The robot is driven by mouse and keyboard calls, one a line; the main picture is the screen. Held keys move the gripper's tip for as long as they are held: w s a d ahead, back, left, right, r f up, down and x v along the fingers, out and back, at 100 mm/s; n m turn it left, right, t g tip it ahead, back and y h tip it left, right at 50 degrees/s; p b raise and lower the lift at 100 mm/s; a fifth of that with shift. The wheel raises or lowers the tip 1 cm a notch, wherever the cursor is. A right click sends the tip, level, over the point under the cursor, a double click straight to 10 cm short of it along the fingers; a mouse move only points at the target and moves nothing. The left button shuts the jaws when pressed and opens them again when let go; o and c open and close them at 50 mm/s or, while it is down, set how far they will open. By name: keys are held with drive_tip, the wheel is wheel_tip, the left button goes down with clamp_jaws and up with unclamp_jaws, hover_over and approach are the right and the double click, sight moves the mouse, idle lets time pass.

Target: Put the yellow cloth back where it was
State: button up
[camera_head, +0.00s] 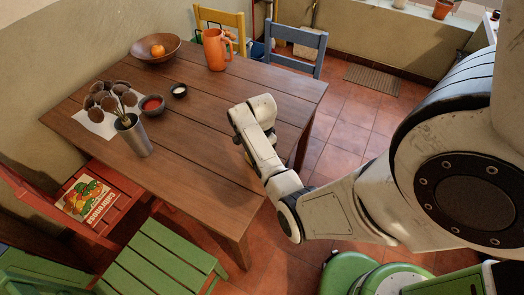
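I see no yellow cloth in the head view. The wooden table (205,135) fills the middle of the view. My arm reaches in from the right, and its far end hangs over the table's right part. My gripper (243,150) is mostly hidden behind my own arm links there. Its fingers cannot be made out, nor whether it holds anything.
On the table are a bowl (140,50) with an orange fruit, an orange jug (215,50), small red (152,104) and white (179,90) dishes, a metal vase (135,138) and a white sheet (93,122). Chairs surround it.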

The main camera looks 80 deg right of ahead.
drive_tip(key=shift+f, duration=0.35)
drive_tip(key=shift+f, duration=0.1)
drive_tip(key=o, duration=0.9)
drive_tip(key=shift+o, duration=0.2)
wheel_tip(320, 180, up, 12)
drive_tip(key=s+a+f+n, duration=0.1)
drive_tip(key=s+a+n, duration=0.2)
drive_tip(key=a+n, duration=0.9)
drive_tip(key=s+a+f+n+t, duration=0.1)
drive_tip(key=s+a+f+n, duration=0.1)
drive_tip(key=a+n, duration=1)
drive_tip(key=shift+s+a+n+b, duration=0.3)
drive_tip(key=shift+s+a+b, duration=0.1)
drive_tip(key=shift+a, duration=2.1)
